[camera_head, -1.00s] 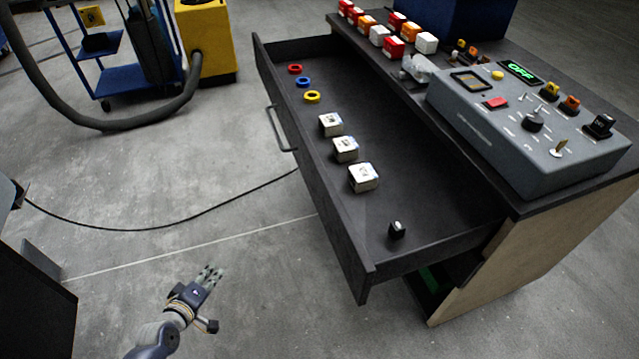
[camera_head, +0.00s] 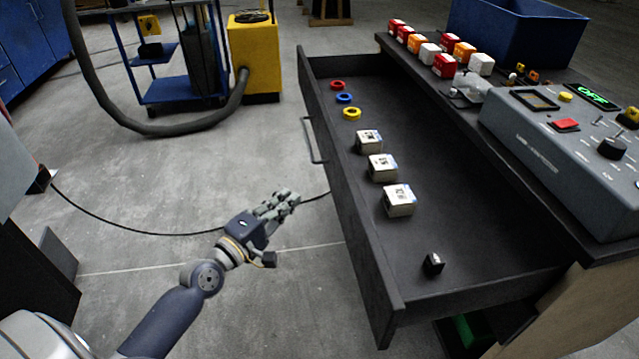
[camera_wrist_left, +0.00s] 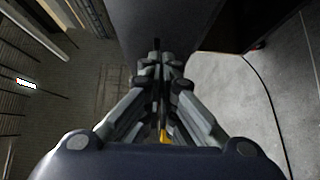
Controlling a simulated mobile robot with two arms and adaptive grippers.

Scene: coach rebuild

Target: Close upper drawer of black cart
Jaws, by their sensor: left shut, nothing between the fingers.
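The black cart (camera_head: 555,235) stands at the right with its upper drawer (camera_head: 345,205) pulled well out to the left. The drawer has a bar handle (camera_head: 312,140) on its front. Inside lie red, blue and yellow rings, several white boxes (camera_head: 398,200) and a small black item (camera_head: 433,265). My left gripper (camera_head: 292,198) is shut and empty. It is left of the drawer front, below the handle in the picture, and looks apart from it. In the left wrist view the shut fingers (camera_wrist_left: 160,75) point toward a dark surface. My right gripper is not in view.
A grey control box (camera_head: 560,150), a row of small coloured boxes (camera_head: 430,53) and a blue bin (camera_head: 515,35) are on the cart top. A yellow machine (camera_head: 253,60) and a blue trolley (camera_head: 175,90) stand at the back left. A black cable (camera_head: 150,229) crosses the open floor.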

